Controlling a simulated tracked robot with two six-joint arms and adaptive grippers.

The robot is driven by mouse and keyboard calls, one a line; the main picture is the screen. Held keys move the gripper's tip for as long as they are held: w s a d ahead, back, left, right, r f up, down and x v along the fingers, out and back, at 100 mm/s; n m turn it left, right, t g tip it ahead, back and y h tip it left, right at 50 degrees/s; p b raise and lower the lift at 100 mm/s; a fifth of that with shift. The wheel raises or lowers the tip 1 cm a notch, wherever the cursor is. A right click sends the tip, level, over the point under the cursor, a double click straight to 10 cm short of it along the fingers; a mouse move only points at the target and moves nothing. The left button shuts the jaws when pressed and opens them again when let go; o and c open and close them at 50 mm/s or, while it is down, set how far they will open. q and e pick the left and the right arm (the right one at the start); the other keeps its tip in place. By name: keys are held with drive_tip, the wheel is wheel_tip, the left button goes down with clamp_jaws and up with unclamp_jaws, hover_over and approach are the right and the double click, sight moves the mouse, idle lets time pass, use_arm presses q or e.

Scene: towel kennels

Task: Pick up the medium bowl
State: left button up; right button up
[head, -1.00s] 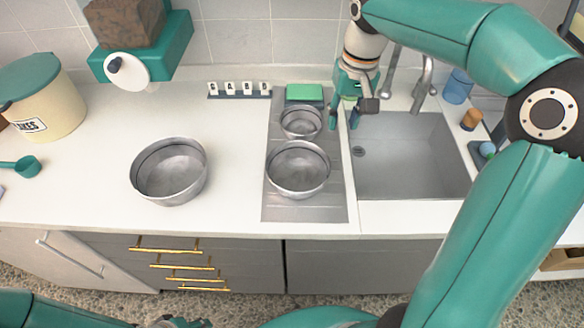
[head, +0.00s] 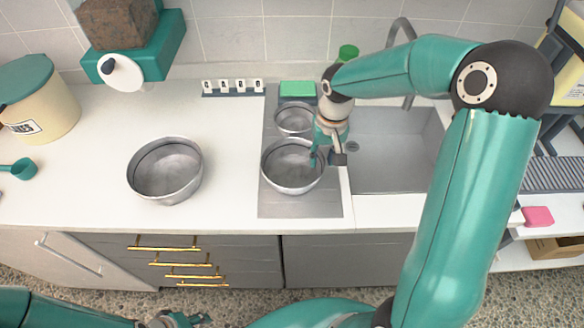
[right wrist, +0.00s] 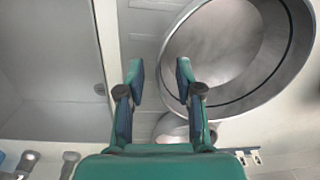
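The medium bowl (head: 290,184) is a metal bowl standing upright on the ribbed steel drainboard (head: 300,208). It fills the upper right of the right wrist view (right wrist: 225,45). My right gripper (head: 322,162) is open and empty at the bowl's right rim; in the wrist view its two fingers (right wrist: 158,80) point toward the rim. I cannot tell whether they touch it. The small bowl (head: 294,119) stands behind, partly hidden by the fingers in the wrist view (right wrist: 170,130). The large bowl (head: 165,172) stands on the counter at left. My left gripper (head: 185,320) shows only partly at the bottom edge.
The sink (head: 395,160) lies right of the drainboard, with a tall faucet (head: 402,32) behind. A green sponge (head: 297,89) and a letter rack (head: 233,88) are at the back. A canister (head: 38,105) and green scoop (head: 22,168) stand left. Counter between the bowls is clear.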

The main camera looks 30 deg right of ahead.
drive_tip(key=shift+f, duration=0.35)
clamp_jaws()
drive_tip(key=shift+r, duration=0.1)
